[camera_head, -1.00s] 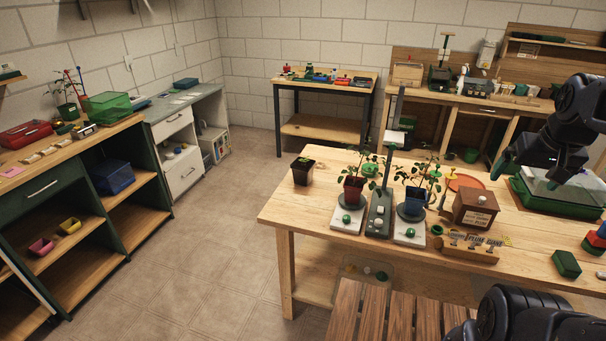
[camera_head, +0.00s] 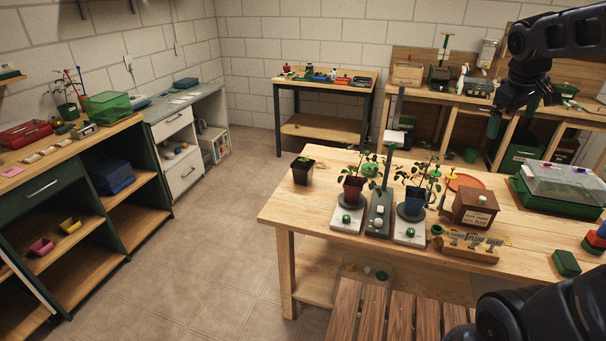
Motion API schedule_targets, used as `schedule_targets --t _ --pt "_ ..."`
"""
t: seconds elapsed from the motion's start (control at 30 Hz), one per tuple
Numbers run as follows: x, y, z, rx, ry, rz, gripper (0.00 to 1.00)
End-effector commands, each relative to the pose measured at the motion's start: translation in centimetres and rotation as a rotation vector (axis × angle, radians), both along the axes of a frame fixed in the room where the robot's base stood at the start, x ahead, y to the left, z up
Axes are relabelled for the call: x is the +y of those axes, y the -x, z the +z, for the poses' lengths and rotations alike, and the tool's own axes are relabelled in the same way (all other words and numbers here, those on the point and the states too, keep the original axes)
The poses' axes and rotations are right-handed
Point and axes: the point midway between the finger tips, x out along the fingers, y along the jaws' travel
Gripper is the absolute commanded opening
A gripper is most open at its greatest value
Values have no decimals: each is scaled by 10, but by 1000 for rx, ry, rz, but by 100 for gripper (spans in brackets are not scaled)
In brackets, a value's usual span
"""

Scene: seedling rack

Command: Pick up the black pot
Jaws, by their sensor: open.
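The black pot (camera_head: 302,174) stands upright at the far left corner of the wooden table (camera_head: 300,208), with dark soil and a small green seedling in it. Nothing touches it. My gripper (camera_head: 494,128) hangs in the air at the upper right, over the far side of the table, well to the right of the pot. Its fingers are open and point down. I see nothing held between them.
A wooden box (camera_head: 474,208), a label rack (camera_head: 466,245) and a clear-lidded green tray (camera_head: 559,190) lie further right. Bare tabletop surrounds the black pot.

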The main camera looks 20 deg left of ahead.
Motion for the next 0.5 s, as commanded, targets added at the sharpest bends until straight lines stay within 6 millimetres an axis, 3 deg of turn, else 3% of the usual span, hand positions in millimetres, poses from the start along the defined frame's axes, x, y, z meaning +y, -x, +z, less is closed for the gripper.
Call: schedule_targets --t 0.27,0.5 --pt "46 -79 -3 34 242 278 100" --pt "106 -139 -7 45 473 515 100"
